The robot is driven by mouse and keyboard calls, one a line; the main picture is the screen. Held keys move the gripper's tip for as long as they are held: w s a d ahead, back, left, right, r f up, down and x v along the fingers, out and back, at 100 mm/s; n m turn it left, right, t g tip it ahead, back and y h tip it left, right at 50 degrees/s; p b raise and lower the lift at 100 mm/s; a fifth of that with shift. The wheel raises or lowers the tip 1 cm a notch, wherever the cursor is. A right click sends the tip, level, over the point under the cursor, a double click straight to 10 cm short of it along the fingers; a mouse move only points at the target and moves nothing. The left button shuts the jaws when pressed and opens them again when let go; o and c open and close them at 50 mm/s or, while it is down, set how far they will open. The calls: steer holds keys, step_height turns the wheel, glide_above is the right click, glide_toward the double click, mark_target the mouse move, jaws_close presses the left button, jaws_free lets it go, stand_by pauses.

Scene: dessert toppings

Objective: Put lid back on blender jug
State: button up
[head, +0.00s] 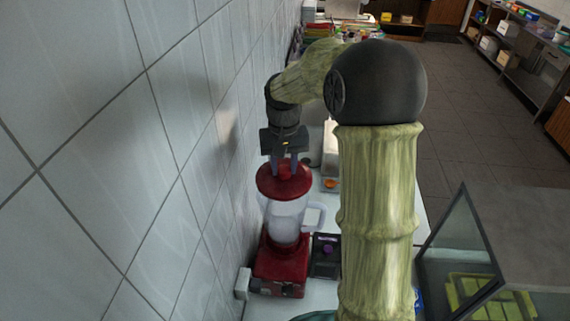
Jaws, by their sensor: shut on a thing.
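The blender has a red base (281,272) and a pale see-through jug (286,222) with a handle on its right side. It stands upright on the counter close to the tiled wall. The red lid (285,181) is at the top of the jug. My gripper (287,168) points down from above, shut on the lid's raised middle part. The lid looks roughly level and at the jug's mouth. From this view I cannot tell whether it is fully seated or slightly above the rim.
The tiled wall (120,150) runs close along the left. A dark device (325,255) sits right of the blender on the white counter (318,297). A glass-sided case (462,262) stands at the lower right. Shelves (515,50) line the far right, with open floor before them.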

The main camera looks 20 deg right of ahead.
mark_target(284, 180)
steer(key=shift+w+f+b, duration=0.1)
steer(key=shift+f+b, duration=1.75)
steer(key=shift+f, duration=0.85)
steer(key=shift+d, duration=0.1)
steer(key=shift+s, duration=0.25)
steer(key=shift+w+f+p, duration=0.1)
steer(key=shift+w+p, duration=0.1)
steer(key=shift+p, duration=0.1)
stand_by(0.3)
steer(key=o, duration=1.6)
steer(key=shift+c, duration=0.2)
